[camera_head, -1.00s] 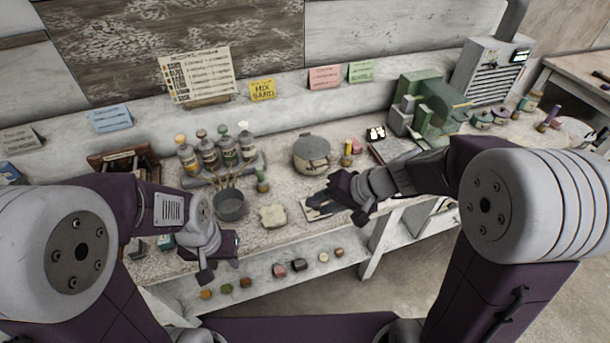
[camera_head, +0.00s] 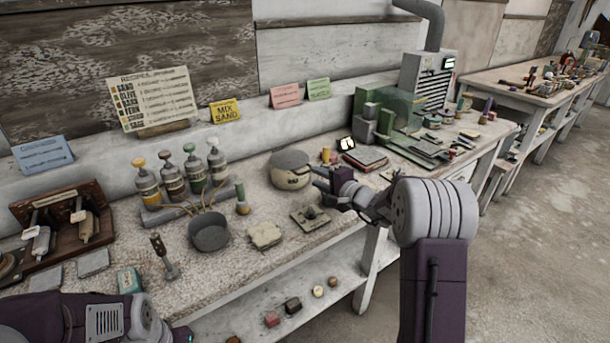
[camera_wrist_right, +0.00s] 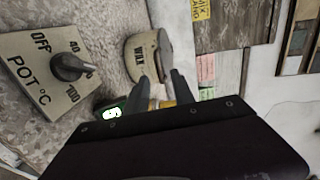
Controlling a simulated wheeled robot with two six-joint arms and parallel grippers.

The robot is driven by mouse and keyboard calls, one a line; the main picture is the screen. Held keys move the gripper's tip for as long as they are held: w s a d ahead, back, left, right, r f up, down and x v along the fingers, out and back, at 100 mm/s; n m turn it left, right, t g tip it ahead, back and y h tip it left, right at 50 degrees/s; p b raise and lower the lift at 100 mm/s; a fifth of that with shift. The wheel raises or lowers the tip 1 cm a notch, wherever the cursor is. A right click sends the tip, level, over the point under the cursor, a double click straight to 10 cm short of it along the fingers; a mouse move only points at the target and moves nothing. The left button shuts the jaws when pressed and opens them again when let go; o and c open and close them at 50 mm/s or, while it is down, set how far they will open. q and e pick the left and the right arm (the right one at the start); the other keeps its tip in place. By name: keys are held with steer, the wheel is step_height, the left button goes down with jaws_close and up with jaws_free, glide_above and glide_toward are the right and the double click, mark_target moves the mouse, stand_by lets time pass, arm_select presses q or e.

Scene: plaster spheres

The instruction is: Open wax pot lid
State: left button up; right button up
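The wax pot (camera_head: 292,179) is a round cream pot with a grey lid (camera_head: 289,159) on top, standing on the workbench. In the right wrist view the pot (camera_wrist_right: 150,58), marked WAX, lies just beyond my fingertips. My right gripper (camera_head: 328,180) is beside the pot on its right in the head view. In the right wrist view the two dark fingers of the right gripper (camera_wrist_right: 160,82) are apart with nothing held between them. I cannot tell whether a finger touches the pot. My left arm shows at the lower left of the head view; its gripper fingers are out of frame.
A dial plate marked POT °C (camera_wrist_right: 45,68) lies in front of the pot. A grey pan (camera_head: 209,232), a pale slab (camera_head: 265,235) and several bottles (camera_head: 195,172) stand left of it. A green machine (camera_head: 385,125) stands to the right behind my right gripper.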

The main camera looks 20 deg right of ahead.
mark_target(307, 172)
steer(key=p+x, duration=0.1)
steer(key=x, duration=0.6)
steer(key=shift+d, duration=0.1)
steer(key=shift+f, duration=0.1)
jaws_close()
